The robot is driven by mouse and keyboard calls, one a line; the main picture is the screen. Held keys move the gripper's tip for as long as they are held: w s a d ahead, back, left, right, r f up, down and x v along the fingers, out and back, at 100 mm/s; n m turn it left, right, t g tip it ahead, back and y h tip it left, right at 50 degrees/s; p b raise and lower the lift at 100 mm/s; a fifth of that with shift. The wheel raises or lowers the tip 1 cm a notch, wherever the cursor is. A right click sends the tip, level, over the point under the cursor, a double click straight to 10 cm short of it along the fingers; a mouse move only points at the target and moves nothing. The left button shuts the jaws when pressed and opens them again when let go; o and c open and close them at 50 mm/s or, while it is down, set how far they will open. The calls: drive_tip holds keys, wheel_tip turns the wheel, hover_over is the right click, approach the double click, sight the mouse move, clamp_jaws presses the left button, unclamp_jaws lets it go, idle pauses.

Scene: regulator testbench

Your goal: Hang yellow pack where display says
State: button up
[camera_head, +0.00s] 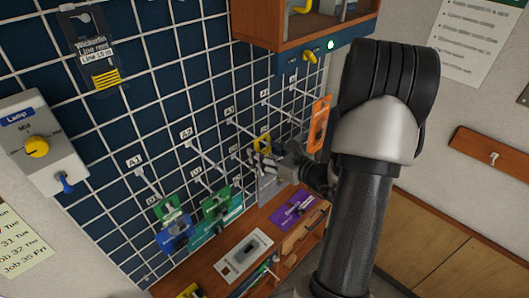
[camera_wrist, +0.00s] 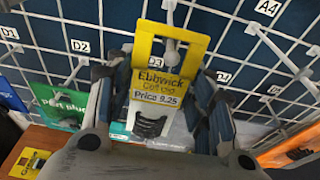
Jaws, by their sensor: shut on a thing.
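The yellow pack shows in the wrist view, its card (camera_wrist: 150,85) reading "Ebbwick" and "Price 9.25", with dark coils below. My gripper (camera_wrist: 158,112) is shut on it, one finger on each side. Tag D3 (camera_wrist: 158,58) is partly covered by the card. I cannot identify a display.
A green pack (camera_head: 215,203) and a blue pack (camera_head: 175,233) hang on hooks left of my gripper. An orange pack (camera_head: 319,123) hangs to its right. A purple pack (camera_head: 293,210) lies on the shelf below. A wooden cabinet (camera_head: 262,22) overhangs the grid. Long hooks stick out.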

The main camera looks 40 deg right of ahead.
drive_tip(key=o, duration=1.2)
drive_tip(key=v, duration=1.2)
